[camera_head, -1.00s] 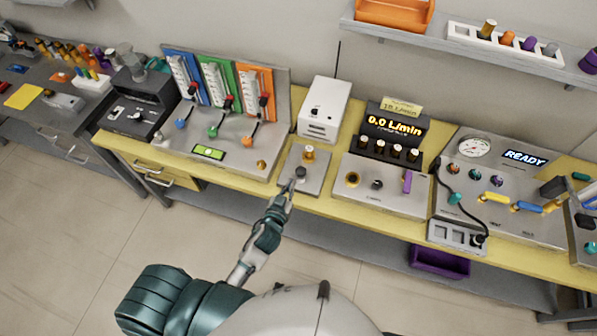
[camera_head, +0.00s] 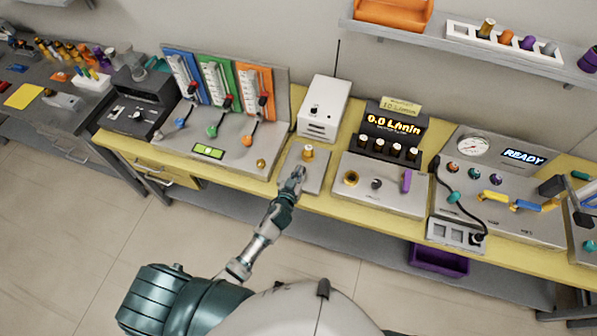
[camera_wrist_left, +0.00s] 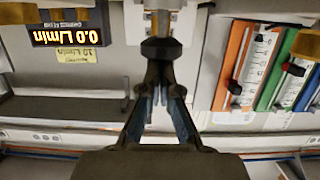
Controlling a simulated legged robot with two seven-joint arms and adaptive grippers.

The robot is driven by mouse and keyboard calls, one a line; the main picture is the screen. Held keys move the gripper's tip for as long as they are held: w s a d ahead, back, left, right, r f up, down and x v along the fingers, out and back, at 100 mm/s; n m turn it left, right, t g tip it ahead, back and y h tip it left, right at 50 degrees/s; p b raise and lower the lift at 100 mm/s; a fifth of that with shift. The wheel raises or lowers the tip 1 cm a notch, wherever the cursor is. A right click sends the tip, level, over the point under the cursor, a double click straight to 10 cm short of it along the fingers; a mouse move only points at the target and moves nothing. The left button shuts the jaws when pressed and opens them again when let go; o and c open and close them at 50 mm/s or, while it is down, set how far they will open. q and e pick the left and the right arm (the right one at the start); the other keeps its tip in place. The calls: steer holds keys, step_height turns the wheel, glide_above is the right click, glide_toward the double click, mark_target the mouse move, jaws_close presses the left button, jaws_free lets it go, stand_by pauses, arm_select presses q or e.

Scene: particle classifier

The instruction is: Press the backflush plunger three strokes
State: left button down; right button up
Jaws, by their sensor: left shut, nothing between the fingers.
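A small grey plate (camera_head: 316,180) sits at the bench's front edge, with a brass knob (camera_head: 308,153) at its back. In the wrist view a dark rounded knob (camera_wrist_left: 161,48), which looks like the plunger top, stands just beyond my fingertips. My left gripper (camera_head: 299,171) is shut and empty over the front of the plate, and hides the dark knob in the head view. In the wrist view the left fingers (camera_wrist_left: 160,72) come together right at the dark knob; I cannot tell whether they touch it. My right gripper is not in view.
A white box (camera_head: 324,108) stands behind the plate. The flow display (camera_head: 394,124) reads 0.0 L/min. A panel with blue, green and orange gauges (camera_head: 224,85) is at left, and a grey knob panel (camera_head: 378,190) at right. The floor in front is clear.

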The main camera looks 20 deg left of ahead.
arm_select(q)
step_height(320, 180, down, 3)
steer(key=b, duration=0.2)
steer(key=shift+b, duration=0.4)
steer(key=shift+s, duration=0.1)
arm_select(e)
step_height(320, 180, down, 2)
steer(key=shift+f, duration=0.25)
arm_select(q)
steer(key=shift+r+p, duration=0.15)
steer(key=shift+p, duration=0.2)
steer(key=r+p, duration=0.2)
steer(key=r, duration=0.1)
steer(key=r+p, duration=0.1)
steer(key=shift+w+a+r+p, duration=0.15)
steer(key=shift+w+a+p, duration=0.15)
steer(key=shift+p, duration=0.1)
steer(key=b+v, duration=0.1)
steer(key=v, duration=0.9)
steer(key=shift+s, duration=0.2)
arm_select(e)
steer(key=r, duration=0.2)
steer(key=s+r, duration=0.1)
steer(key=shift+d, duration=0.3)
